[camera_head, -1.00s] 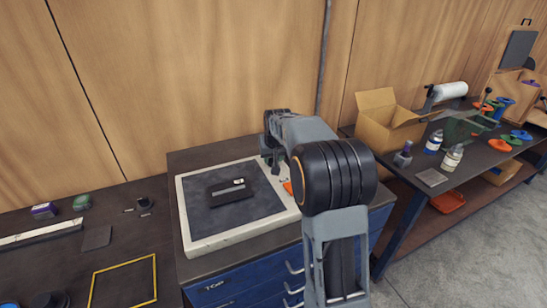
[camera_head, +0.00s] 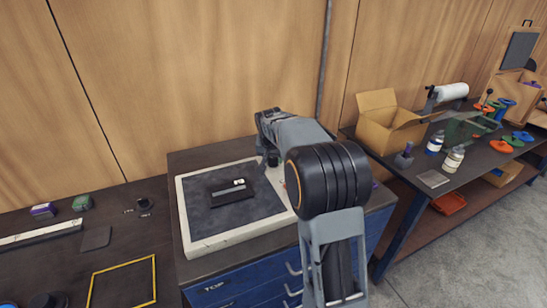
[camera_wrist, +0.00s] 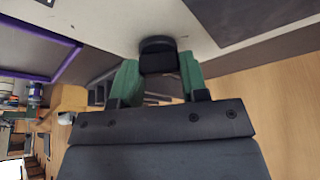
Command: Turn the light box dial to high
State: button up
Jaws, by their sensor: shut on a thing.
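The light box (camera_head: 213,243) is a flat box with a pale frame and a dark panel, lying on the blue drawer cabinet. In the wrist view, its pale frame (camera_wrist: 95,18) fills the top. The black round dial (camera_wrist: 157,44) stands at the frame's edge. My gripper (camera_wrist: 158,66) has green fingers, one on each side of the dial, and is shut on it. In the head view, my gripper (camera_head: 272,154) is at the box's far right corner, partly hidden by my arm. I cannot read the dial's setting.
A dark block with a small white-topped part (camera_head: 232,192) lies on the panel. An open cardboard box (camera_head: 388,125) and bottles stand on the right bench. A yellow frame (camera_head: 123,282) lies on the left bench. A wooden wall stands close behind.

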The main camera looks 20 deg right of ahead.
jog(key=o, duration=0.9)
jog(key=b+v, duration=0.1)
jog(key=v, duration=1.3)
jog(key=shift+w, duration=0.1)
jog(key=s+a+f+n, duration=0.2)
jog(key=s+a+f, duration=0.1)
jog(key=s, duration=0.5)
jog(key=s+a+f+n+y, duration=0.1)
jog(key=s+a+f+n, duration=0.1)
jog(key=s+f, duration=0.4)
jog(key=s+a+f+n+y, duration=0.1)
jog(key=s+a+f, duration=0.3)
jog(key=s, duration=0.5)
jog(key=shift+s+f+n, duration=0.35)
jog(key=shift+s+n, duration=0.05)
jog(key=shift+n, duration=0.2)
